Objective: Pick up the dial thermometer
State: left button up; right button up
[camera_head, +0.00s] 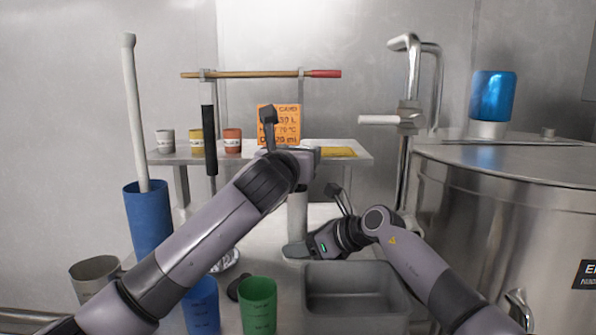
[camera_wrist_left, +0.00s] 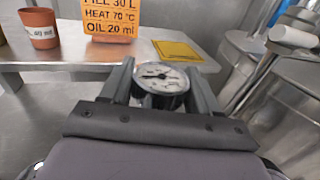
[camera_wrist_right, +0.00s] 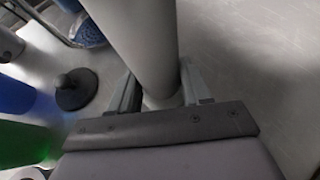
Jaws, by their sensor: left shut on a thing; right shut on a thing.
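The dial thermometer (camera_wrist_left: 162,78), with a white round face and dark rim, is between the fingers of my left gripper (camera_wrist_left: 165,85) in the left wrist view. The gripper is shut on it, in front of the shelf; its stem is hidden. In the head view my left gripper (camera_head: 308,154) is at the shelf's front edge, and my forearm hides much around it. My right gripper (camera_wrist_right: 160,88) is shut on a pale grey upright cylinder (camera_wrist_right: 138,40). That cylinder also shows in the head view (camera_head: 297,212), with my right gripper (camera_head: 312,243) low beside it.
The shelf (camera_head: 358,157) holds small labelled pots (camera_head: 196,140), an orange sign (camera_head: 279,120) and a yellow card (camera_head: 339,152). A blue cup (camera_head: 203,305), green cup (camera_head: 258,303) and grey bin (camera_head: 357,312) stand in front. A large steel vat (camera_head: 500,220) stands at right.

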pick_arm(q)
notch_tip(320, 180, up, 15)
jog(key=shift+f, duration=0.2)
pick_arm(e)
jog(key=shift+f, duration=0.1)
pick_arm(q)
jog(key=shift+s, duration=0.1)
pick_arm(e)
jog(key=o, duration=0.9)
jog(key=shift+s+d, duration=0.1)
